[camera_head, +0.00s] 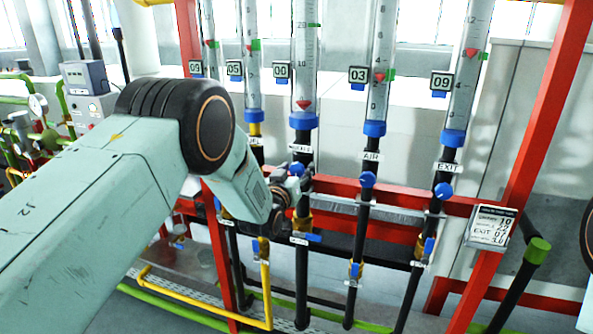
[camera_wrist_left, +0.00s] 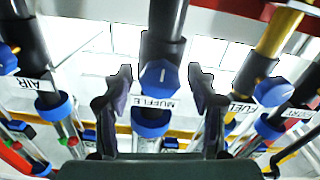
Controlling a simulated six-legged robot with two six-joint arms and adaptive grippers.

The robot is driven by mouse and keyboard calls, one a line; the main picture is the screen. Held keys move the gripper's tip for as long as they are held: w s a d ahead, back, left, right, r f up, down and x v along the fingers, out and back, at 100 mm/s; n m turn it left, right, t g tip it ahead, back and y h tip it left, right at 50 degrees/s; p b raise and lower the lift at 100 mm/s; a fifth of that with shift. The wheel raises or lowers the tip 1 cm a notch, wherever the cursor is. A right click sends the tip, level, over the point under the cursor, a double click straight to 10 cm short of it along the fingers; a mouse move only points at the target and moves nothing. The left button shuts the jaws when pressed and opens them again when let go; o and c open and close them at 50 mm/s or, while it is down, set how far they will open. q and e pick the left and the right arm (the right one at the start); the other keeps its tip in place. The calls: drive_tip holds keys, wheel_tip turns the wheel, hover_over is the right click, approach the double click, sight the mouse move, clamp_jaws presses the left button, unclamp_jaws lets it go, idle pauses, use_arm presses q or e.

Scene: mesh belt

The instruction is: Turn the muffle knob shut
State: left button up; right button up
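The blue muffle knob (camera_wrist_left: 159,77) sits on a dark pipe above the white MUFFLE label (camera_wrist_left: 155,103) in the left wrist view. A white line on its face runs along the pipe. My left gripper (camera_wrist_left: 160,73) is open, with one dark finger on each side of the knob and a gap on both sides. I cannot tell how deep the fingers reach. In the head view the knob (camera_head: 297,169) shows just above my left gripper (camera_head: 292,190), under the middle flow tube (camera_head: 306,60). My right gripper is out of view.
Neighbouring blue knobs are the air knob (camera_head: 367,180) and the exit knob (camera_head: 444,190). The fuel knob (camera_wrist_left: 273,91) is close on the right in the wrist view. Red frame posts (camera_head: 540,120) and a placard (camera_head: 490,227) stand at the right. A yellow pipe (camera_head: 266,280) runs below.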

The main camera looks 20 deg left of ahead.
use_arm(q)
drive_tip(key=shift+d, duration=0.1)
drive_tip(key=c, duration=1)
